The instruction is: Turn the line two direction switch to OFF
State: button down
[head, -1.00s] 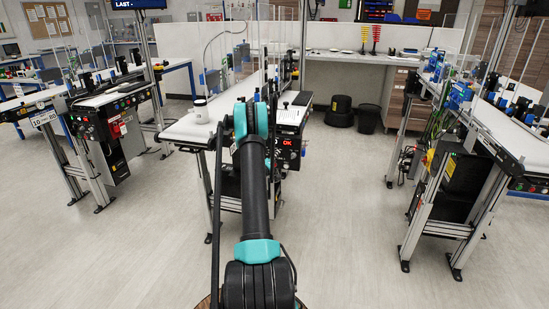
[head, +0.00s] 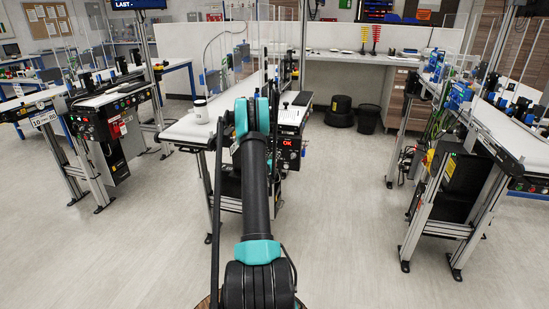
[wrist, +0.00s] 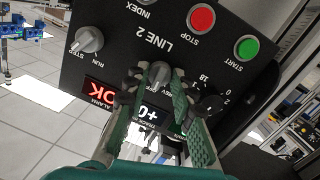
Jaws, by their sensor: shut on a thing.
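The line two control panel (wrist: 125,50) fills the upper wrist view, seen tilted and nearly upside down, with "LINE 2" printed on it. The direction switch, a grey knob (wrist: 159,71), sits between the green-padded fingers of my gripper (wrist: 157,88), which are shut on it. The fingers cover most of the labels around this knob, so I cannot tell its setting. In the head view the panel (head: 289,144) shows beside my arm, and my gripper is hidden behind the arm.
Close to the held knob are a RUN/STEP knob (wrist: 88,39), a black dial (wrist: 211,104), a red STOP button (wrist: 201,18) and a green START button (wrist: 246,47). A white jar (head: 199,111) stands on the middle conveyor. Floor between the lines is clear.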

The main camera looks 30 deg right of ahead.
jog(key=shift+m, duration=0.3)
jog(key=c, duration=1.3)
grip_release()
jog(key=shift+a, duration=0.1)
jog(key=shift+r, duration=0.1)
notch_tip(320, 180, up, 10)
jog(key=shift+f, duration=0.1)
